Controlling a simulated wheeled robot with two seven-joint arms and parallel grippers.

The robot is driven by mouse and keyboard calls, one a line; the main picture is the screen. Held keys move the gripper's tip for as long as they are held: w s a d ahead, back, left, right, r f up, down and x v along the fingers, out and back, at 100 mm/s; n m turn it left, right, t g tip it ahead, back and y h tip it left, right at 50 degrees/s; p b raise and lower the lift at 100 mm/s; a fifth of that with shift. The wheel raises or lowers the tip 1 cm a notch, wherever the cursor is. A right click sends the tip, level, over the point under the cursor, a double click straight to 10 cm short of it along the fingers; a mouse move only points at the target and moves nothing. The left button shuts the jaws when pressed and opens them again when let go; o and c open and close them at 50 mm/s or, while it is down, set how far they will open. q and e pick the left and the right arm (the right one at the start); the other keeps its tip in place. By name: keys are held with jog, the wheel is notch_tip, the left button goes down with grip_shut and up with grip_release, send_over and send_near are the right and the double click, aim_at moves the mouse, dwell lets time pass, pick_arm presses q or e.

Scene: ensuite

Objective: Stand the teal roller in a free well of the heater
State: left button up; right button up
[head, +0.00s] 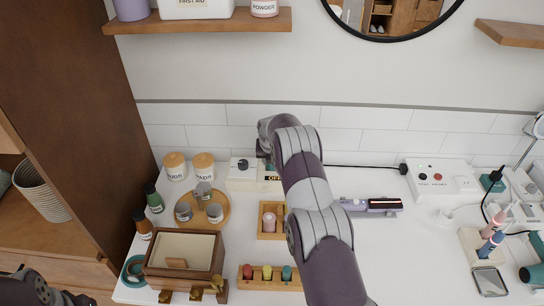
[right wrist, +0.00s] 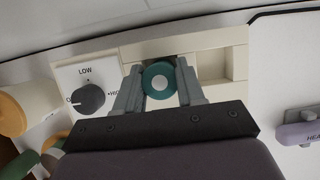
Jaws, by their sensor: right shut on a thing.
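The heater (right wrist: 130,52) is a cream box with a dial marked LOW at its left and open wells at its right. It also shows in the head view (head: 240,184) against the tiled wall, partly behind my right arm. My right gripper (right wrist: 163,88) is shut on the teal roller (right wrist: 158,68). The roller shows end-on with a pale centre, in line with the wells. I cannot tell whether it is above a well or partly inside one. A well right of the roller (right wrist: 210,66) looks empty.
A pink roller (head: 269,222) sits in a wooden tray. A wooden rack (head: 259,285) holds several coloured pieces. A round tray with cups (head: 222,217), jars (head: 176,166) and an open wooden box (head: 154,262) stand left. A purple styling tool (head: 370,205) lies right of my arm.

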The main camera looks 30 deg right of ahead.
jog(key=shift+f, duration=0.1)
jog(key=o, duration=1)
jog(key=shift+o, duration=0.2)
jog(key=shift+r, duration=0.25)
jog(key=b+v, duration=0.2)
jog(key=v, duration=1)
jog(key=s+a+r+m+g+y, duration=0.1)
jog(key=s+a+r+m, duration=0.1)
jog(key=s+a+m, duration=1.5)
jog(key=s+m, duration=0.5)
jog(key=s, duration=0.1)
jog(key=s+a+f+m+g+y, duration=0.1)
jog(key=s+a+m, duration=0.1)
jog(key=s+m, duration=0.5)
jog(key=shift+s+a+f+m, duration=0.2)
jog(key=shift+s+f+m, duration=0.1)
jog(key=shift+s, duration=0.5)
